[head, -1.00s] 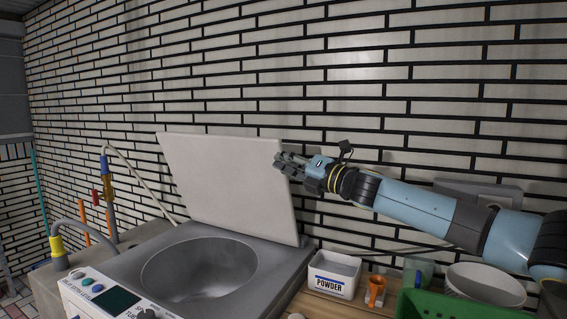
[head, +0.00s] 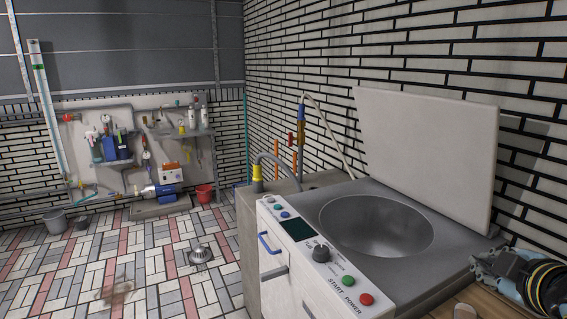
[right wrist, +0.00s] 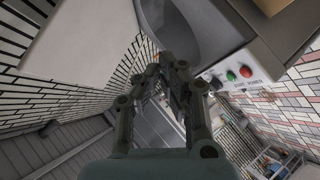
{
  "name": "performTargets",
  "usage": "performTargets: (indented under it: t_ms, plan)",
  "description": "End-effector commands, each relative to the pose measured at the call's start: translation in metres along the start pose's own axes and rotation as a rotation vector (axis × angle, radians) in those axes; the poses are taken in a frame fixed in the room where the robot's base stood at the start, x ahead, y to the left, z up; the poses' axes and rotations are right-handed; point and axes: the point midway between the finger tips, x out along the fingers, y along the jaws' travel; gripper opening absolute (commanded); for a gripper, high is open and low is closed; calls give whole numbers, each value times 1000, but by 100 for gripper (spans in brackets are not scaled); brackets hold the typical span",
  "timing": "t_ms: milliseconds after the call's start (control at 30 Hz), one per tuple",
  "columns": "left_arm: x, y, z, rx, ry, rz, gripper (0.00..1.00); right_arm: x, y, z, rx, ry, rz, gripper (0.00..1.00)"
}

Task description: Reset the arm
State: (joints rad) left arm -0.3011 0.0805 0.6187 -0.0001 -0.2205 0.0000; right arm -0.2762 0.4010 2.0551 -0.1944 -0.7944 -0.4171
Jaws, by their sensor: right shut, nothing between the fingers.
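My right gripper (right wrist: 168,62) is seen from behind in the right wrist view. Its dark fingers are together and hold nothing. In the head view part of my right arm (head: 530,280) shows at the lower right edge, beside the washing machine. The top-loading washing machine (head: 330,262) stands with its white lid (head: 425,150) raised and its round tub open. The machine also shows in the right wrist view (right wrist: 225,35), beyond the fingers at the top. My left gripper is in neither view.
A sink block with a yellow-collared hose (head: 257,172) stands left of the machine. Shelves with bottles and tools (head: 185,135) hang on the far wall. A red bucket (head: 205,193) and a grey bucket (head: 56,222) stand on the floor. The tiled floor around the drain (head: 200,255) is mostly clear.

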Motion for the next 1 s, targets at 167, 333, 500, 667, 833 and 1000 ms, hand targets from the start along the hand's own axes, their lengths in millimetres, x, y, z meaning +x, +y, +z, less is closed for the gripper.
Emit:
performTargets:
  t_ms: [167,333,500,667,833,1000]
  plan:
    - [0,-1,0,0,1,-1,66,-66,-74,18,314,-203,-222,0]
    - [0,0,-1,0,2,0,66,-117,-114,27,491,-353,-355,0]
    - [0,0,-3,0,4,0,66,-164,-142,32,622,-484,-458,0]
    - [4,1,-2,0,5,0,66,-189,-168,39,701,-585,-525,0]
    - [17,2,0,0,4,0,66,-152,-206,62,696,-599,-528,0]
    - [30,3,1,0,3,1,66,-117,-252,91,695,-620,-534,0]
